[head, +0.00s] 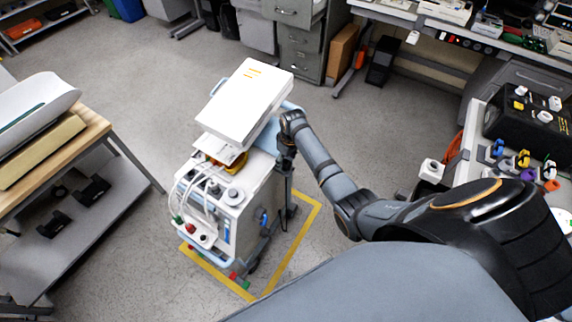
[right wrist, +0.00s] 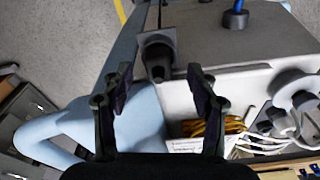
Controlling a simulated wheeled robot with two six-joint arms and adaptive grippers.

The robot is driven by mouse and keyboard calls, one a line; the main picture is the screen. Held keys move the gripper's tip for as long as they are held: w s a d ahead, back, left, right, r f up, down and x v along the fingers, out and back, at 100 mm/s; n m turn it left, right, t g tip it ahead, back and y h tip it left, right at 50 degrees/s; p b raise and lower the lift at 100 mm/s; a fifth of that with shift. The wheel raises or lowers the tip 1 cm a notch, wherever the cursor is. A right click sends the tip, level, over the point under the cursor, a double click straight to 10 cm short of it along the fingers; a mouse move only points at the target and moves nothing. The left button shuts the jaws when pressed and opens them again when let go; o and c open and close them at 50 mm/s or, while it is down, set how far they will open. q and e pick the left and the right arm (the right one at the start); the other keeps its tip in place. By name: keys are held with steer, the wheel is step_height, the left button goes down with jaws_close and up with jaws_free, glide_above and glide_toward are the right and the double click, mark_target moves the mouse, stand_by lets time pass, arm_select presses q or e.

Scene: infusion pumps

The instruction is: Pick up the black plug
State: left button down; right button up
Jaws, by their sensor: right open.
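The black plug (right wrist: 158,62) shows in the right wrist view as a dark tapered piece against a dark square plate on the grey machine. My right gripper (right wrist: 157,92) is open, with its two fingers on either side of the view just short of the plug. I cannot tell whether they touch it. In the head view my right gripper (head: 285,152) is at the right side of the white pump cart (head: 228,215), below the large white box-shaped top (head: 243,100). I cannot make out the plug there. My left gripper is not in view.
A light blue rail (right wrist: 75,125) curves beside my right gripper. Yellow cable (right wrist: 212,127) and white tubing lie nearby. A wooden-topped table (head: 95,132) stands left, and a bench with coloured connectors (head: 522,158) stands right. Open floor surrounds the cart's yellow marking.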

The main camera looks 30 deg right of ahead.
steer(key=shift+w+f, duration=0.15)
steer(key=shift+f, duration=0.65)
steer(key=c, duration=0.5)
jaws_close()
steer(key=shift+r, duration=0.1)
step_height(320, 180, up, 4)
steer(key=p, duration=0.4)
steer(key=s+a+r+p, duration=0.8)
steer(key=s+a+p, duration=0.1)
steer(key=s+p, duration=0.1)
steer(key=shift+a+r+p, duration=0.35)
steer(key=shift+r+p, duration=0.05)
steer(key=shift+p, duration=0.1)
